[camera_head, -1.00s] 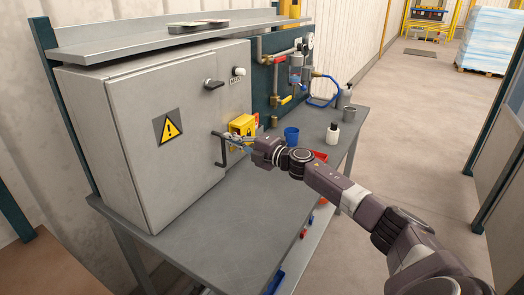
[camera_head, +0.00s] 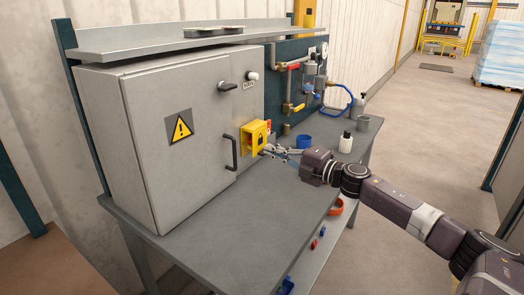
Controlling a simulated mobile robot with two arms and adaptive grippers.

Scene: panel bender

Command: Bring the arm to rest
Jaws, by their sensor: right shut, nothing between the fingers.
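My right arm (camera_head: 400,208) comes in from the lower right and reaches over the grey bench. My right gripper (camera_head: 268,151) is shut and empty, pointing left. Its tips are close to the yellow lockout box (camera_head: 256,138) with a padlock mark on the cabinet's side; I cannot tell whether they touch it. The grey cabinet (camera_head: 165,165) is shut and has a yellow warning sign (camera_head: 181,128) and a dark door handle (camera_head: 231,152). My left gripper is not in view.
The bench (camera_head: 235,230) has a clear front surface. A blue cup (camera_head: 304,142), a white bottle (camera_head: 345,143) and a grey cup (camera_head: 362,123) stand behind the arm. Pipes and valves (camera_head: 297,85) line the back panel. An orange-red bowl (camera_head: 336,206) sits lower, beneath the arm. Open floor (camera_head: 437,125) lies to the right.

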